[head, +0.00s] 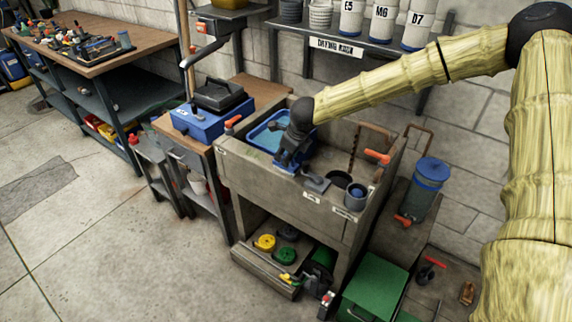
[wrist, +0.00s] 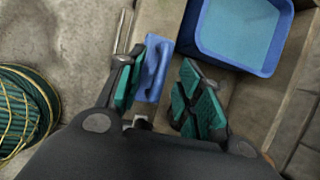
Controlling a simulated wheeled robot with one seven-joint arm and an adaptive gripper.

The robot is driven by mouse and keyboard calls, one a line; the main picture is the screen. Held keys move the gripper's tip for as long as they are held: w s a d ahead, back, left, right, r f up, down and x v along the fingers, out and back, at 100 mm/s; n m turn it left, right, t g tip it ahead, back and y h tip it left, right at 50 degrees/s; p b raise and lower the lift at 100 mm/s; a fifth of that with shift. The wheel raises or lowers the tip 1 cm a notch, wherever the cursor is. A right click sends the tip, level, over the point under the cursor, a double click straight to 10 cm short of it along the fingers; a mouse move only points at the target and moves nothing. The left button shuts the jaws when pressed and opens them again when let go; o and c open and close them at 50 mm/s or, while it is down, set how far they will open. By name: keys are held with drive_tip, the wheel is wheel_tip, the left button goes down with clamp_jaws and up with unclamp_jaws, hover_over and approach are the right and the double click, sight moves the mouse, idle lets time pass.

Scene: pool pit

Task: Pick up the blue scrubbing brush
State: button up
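The blue scrubbing brush (wrist: 153,68) shows in the wrist view as a long blue shape with a raised handle. It lies between the lines of my two fingers, close to the left one, which partly covers it. My gripper (wrist: 166,78) is open, with teal-padded fingers spread apart and nothing clasped. In the head view my gripper (head: 287,158) points down over the front of the concrete sink (head: 335,215), at the right end of the blue basin. The height between fingertips and brush is unclear.
The blue basin (head: 262,138) also shows in the wrist view (wrist: 240,30), right of the brush. A grey handled tool (head: 316,183) and a cup (head: 355,195) sit right of my gripper. A blue toolbox (head: 207,118) stands left. Open floor lies at the front left.

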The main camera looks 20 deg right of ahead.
drive_tip(key=shift+w+f, duration=0.15)
drive_tip(key=shift+f, duration=0.15)
clamp_jaws()
drive_tip(key=shift+r, duration=0.1)
wheel_tip(320, 180, up, 10)
drive_tip(key=shift+b, duration=0.4)
idle(0.4)
